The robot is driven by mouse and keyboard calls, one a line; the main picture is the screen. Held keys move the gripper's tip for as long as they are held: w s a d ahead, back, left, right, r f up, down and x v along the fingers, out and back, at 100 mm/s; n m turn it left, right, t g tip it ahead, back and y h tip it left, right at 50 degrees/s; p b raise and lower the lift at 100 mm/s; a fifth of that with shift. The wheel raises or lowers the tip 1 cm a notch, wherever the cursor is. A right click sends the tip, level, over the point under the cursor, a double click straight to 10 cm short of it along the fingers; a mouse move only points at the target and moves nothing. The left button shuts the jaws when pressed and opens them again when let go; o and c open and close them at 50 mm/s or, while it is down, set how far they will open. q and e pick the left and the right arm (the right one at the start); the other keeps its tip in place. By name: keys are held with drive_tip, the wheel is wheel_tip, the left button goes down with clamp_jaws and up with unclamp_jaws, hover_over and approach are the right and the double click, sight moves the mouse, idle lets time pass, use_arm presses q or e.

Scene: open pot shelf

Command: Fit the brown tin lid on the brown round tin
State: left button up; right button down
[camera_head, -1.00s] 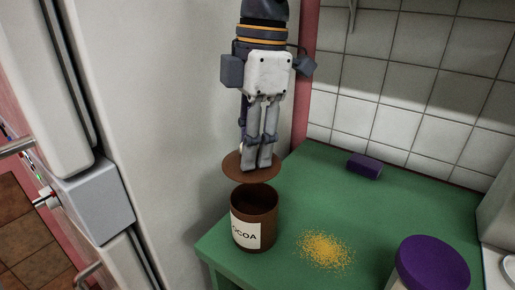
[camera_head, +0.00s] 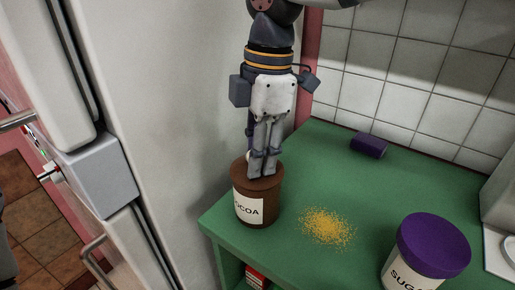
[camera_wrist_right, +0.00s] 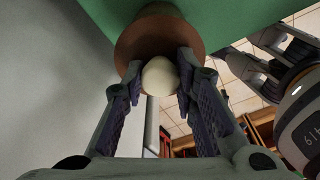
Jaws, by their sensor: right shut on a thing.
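The brown round tin (camera_head: 258,211), labelled COCOA, stands upright near the left edge of the green counter. The brown tin lid (camera_head: 241,177) is at the tin's mouth and covers the opening; whether it is fully seated I cannot tell. My right gripper (camera_head: 262,176) points down from above, shut on the lid's knob. In the right wrist view the cream knob (camera_wrist_right: 160,77) is between the two fingers, with the brown lid (camera_wrist_right: 143,38) behind it. What seems to be my left gripper (camera_wrist_right: 273,58) shows at the right of that view; its opening is unclear.
A purple-lidded sugar tin (camera_head: 428,253) stands at the front right of the counter (camera_head: 310,180). Yellow grains (camera_head: 326,227) lie spilled right of the brown tin. A pale cabinet side rises close on the left.

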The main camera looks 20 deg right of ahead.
drive_tip(key=shift+f, duration=0.35)
idle(0.6)
drive_tip(key=c, duration=1.2)
unclamp_jaws()
drive_tip(key=r, duration=0.8)
drive_tip(key=d+r, duration=0.1)
drive_tip(key=r, duration=0.3)
drive_tip(key=shift+w+d, duration=0.1)
drive_tip(key=shift+w, duration=0.05)
drive_tip(key=shift+f, duration=0.1)
